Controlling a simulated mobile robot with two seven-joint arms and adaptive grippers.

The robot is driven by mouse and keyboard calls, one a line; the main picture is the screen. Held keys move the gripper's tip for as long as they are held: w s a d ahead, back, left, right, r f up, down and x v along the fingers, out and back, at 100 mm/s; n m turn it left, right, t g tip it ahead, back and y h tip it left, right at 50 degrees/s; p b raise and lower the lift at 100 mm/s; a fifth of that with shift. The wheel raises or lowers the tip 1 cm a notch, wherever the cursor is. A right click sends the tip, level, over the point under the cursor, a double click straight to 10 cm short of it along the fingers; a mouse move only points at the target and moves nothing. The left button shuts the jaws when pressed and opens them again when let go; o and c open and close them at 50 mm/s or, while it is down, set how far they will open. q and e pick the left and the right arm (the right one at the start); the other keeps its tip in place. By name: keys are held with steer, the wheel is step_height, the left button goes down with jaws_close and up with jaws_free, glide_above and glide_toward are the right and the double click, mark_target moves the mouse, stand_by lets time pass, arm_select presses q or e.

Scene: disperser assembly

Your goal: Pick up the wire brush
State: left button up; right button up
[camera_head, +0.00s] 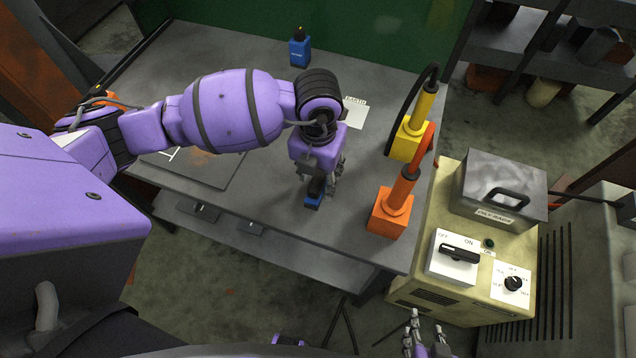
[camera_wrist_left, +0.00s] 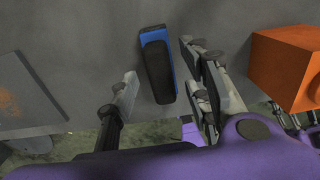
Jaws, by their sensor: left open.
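The wire brush seems to be the small blue block with a black top (camera_head: 314,190), lying on the grey table near its front edge. It also shows in the left wrist view (camera_wrist_left: 157,68). My left gripper (camera_head: 322,180) points down right over it. In the left wrist view the fingers (camera_wrist_left: 163,80) are spread, with the brush in the gap ahead of them. A space shows on both sides of the brush, and contact cannot be seen. My right gripper (camera_head: 426,336) is at the bottom of the head view, its fingers apart and empty, away from the brush.
An orange tool (camera_head: 390,212) and a yellow tool (camera_head: 408,143) stand to the right of my left gripper. A blue bottle (camera_head: 300,51) is at the back. A dark flat plate (camera_head: 225,171) lies to the left. A beige control box (camera_head: 410,282) stands beside the table.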

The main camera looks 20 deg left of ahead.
arm_select(q)
steer(key=shift+f, duration=0.65)
steer(key=shift+c, duration=0.5)
jaws_close()
steer(key=shift+r, duration=0.1)
